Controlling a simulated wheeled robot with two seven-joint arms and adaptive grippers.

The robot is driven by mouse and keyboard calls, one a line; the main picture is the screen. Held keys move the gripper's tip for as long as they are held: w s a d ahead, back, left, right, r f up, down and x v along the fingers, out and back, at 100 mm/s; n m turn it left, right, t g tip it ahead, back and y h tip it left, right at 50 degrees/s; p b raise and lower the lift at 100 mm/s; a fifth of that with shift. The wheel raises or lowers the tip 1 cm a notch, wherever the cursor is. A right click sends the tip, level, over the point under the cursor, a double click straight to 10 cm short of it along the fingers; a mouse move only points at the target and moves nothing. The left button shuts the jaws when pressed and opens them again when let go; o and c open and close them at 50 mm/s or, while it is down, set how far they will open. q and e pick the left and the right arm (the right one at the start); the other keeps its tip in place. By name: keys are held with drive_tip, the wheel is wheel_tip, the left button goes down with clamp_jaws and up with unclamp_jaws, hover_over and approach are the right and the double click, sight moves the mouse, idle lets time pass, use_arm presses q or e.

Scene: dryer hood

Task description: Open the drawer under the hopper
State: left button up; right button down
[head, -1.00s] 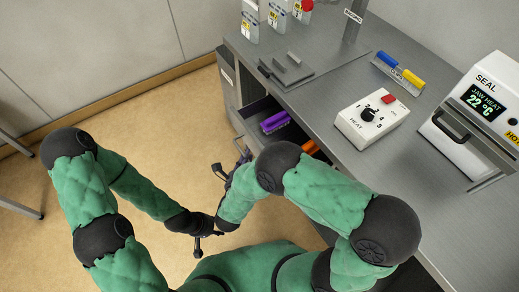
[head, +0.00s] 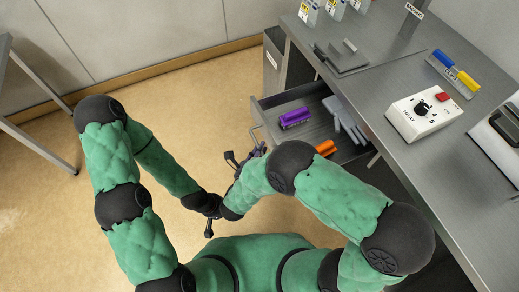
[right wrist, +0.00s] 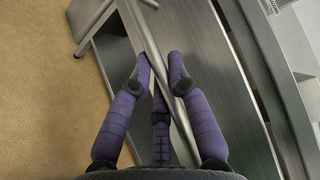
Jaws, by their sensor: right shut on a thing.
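The drawer (head: 296,101) under the grey bench stands open, with its inside showing. It holds a purple item (head: 295,117), an orange item (head: 326,147) and grey items (head: 345,118). My right gripper (head: 243,162) is at the drawer's front, partly hidden by my arm. In the right wrist view, its purple fingers (right wrist: 161,78) are shut around the drawer's silver bar handle (right wrist: 146,36). My left gripper (head: 209,215) hangs low beside the right forearm, away from the drawer. Its fingers are too small and covered to read. I see no hopper that I can identify.
The bench top (head: 390,75) carries a white heat control box (head: 424,110), a blue-and-yellow-handled tool (head: 453,72) and a sealer (head: 500,140) at the right edge. A metal-legged table (head: 35,140) stands at left. The floor left of the drawer is clear.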

drive_tip(key=c, duration=1.1)
unclamp_jaws()
drive_tip(key=shift+c, duration=0.2)
drive_tip(key=v, duration=0.7)
drive_tip(key=shift+s+a, duration=0.15)
drive_tip(key=shift+s, duration=0.1)
